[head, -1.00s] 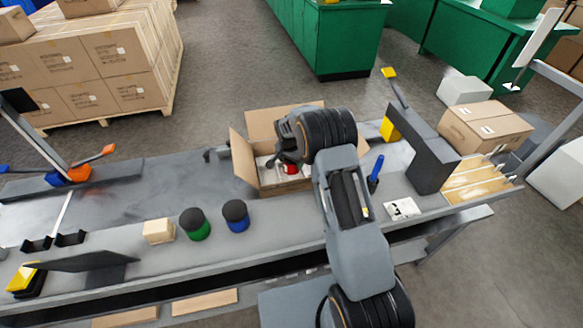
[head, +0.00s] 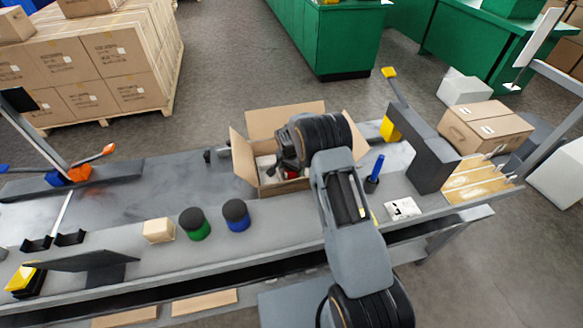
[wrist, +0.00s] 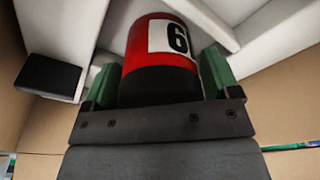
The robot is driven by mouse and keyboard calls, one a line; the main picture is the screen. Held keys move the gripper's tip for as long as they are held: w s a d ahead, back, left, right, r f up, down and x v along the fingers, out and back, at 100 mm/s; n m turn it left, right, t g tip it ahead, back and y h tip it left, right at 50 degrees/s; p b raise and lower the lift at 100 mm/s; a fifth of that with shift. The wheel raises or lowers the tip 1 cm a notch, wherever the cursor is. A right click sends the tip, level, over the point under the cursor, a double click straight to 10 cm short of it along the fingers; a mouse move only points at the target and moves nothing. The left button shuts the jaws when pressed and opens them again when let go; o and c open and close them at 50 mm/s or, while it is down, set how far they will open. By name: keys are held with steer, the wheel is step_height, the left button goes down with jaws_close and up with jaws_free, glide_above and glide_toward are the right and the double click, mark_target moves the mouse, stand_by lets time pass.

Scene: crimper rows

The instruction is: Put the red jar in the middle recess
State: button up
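The red jar (wrist: 160,45) has a black end and a white label with a black 6. In the wrist view it sits between the green fingers of my gripper (wrist: 158,88), which meet its sides with no clear gap. In the head view my gripper (head: 287,165) is inside the open cardboard box (head: 240,160), and only a bit of red shows beneath it. White dividing walls (wrist: 235,20) stand inside the box around the jar. The middle recess cannot be made out clearly, and the jar's far end is hidden.
A black square-topped piece (wrist: 47,77) is left of the jar in the box. A green jar (head: 195,224), a blue jar (head: 237,215) and a beige block (head: 158,230) stand on the grey bench left of my arm. A blue-handled tool (head: 375,172) stands to the right.

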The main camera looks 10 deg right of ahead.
steer(key=shift+r+p, duration=0.3)
steer(key=r, duration=0.3)
steer(key=s+r, duration=0.1)
steer(key=r, duration=0.3)
steer(key=a+r, duration=0.1)
steer(key=r, duration=0.3)
steer(key=shift+s+a+r, duration=0.1)
steer(key=shift+s+r, duration=0.05)
steer(key=s+r+n, duration=0.3)
steer(key=s+r, duration=0.5)
steer(key=r, duration=0.2)
steer(key=s+r+n+t, duration=0.1)
steer(key=s+r+n, duration=0.1)
steer(key=s, duration=0.9)
steer(key=s+r+n+y, duration=0.1)
steer(key=s+n, duration=0.3)
steer(key=s, duration=0.7)
steer(key=shift+d+r+t, duration=0.4)
steer(key=shift+r, duration=0.25)
